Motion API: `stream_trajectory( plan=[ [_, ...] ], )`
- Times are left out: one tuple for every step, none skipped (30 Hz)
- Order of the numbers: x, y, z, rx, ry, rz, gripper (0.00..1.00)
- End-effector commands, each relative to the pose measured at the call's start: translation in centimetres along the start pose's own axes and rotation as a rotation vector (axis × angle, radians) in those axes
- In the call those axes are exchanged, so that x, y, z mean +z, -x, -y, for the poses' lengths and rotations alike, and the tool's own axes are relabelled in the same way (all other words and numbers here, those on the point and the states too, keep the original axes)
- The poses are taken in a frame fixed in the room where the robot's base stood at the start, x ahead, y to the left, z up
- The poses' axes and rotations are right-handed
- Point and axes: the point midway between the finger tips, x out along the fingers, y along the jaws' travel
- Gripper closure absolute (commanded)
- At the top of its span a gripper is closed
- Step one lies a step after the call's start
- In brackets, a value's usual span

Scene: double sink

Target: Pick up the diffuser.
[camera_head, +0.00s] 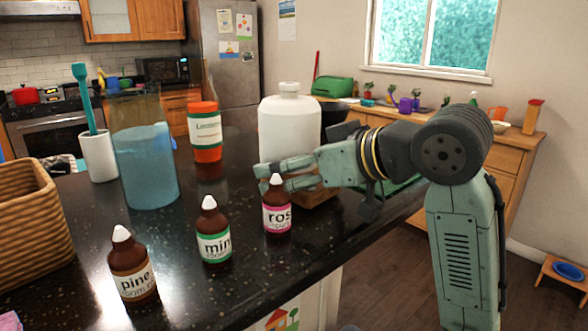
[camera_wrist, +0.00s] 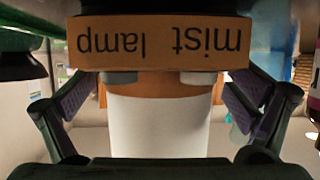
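The diffuser appears to be the white bottle-shaped body (camera_head: 289,130) on a wooden base (camera_head: 319,196), standing upright on the dark counter. In the wrist view its base (camera_wrist: 160,42) reads "mist lamp" upside down, with the white body (camera_wrist: 158,128) below it. My gripper (camera_head: 262,178) reaches across the lower part of the diffuser from the right and hides some of it. In the wrist view the two fingers stand apart on either side of the white body, with gaps showing. The gripper is open and holds nothing.
Small brown bottles labelled pine (camera_head: 132,268), mint (camera_head: 214,232) and rose (camera_head: 277,210) stand near the counter's front edge, the rose one close to my gripper. A blue-filled pitcher (camera_head: 147,165), an orange bottle (camera_head: 205,135) and a wicker basket (camera_head: 30,225) stand further left.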

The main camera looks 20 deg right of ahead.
Motion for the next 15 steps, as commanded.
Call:
stream_trajectory(
  plan=[
    [-0.01, 0.01, 0.0, 0.0, 0.0, 0.0, 0.07],
    [-0.01, 0.02, 0.0, 0.0, 0.0, 0.0, 0.09],
    [-0.01, 0.02, 0.0, 0.0, 0.0, 0.0, 0.11],
    [-0.01, 0.02, 0.0, 0.0, 0.0, 0.0, 0.13],
    [-0.01, 0.03, 0.0, 0.0, 0.0, 0.0, 0.15],
    [-0.01, 0.03, 0.0, 0.0, 0.0, 0.0, 0.18],
    [-0.01, 0.03, 0.0, 0.0, 0.0, 0.0, 0.2],
    [-0.01, 0.03, 0.0, 0.0, 0.0, 0.0, 0.22],
    [-0.02, 0.03, 0.0, 0.0, 0.0, 0.0, 0.25],
    [-0.01, 0.03, 0.0, 0.0, 0.0, 0.0, 0.27],
    [-0.02, 0.03, 0.0, 0.0, 0.0, 0.0, 0.29],
    [-0.02, 0.04, 0.0, 0.0, 0.0, 0.0, 0.31],
    [-0.02, 0.04, 0.01, 0.0, 0.0, 0.0, 0.33],
    [-0.01, 0.03, 0.01, 0.0, 0.0, 0.0, 0.35],
    [-0.01, 0.03, 0.01, 0.0, 0.0, 0.0, 0.38]
  ],
)
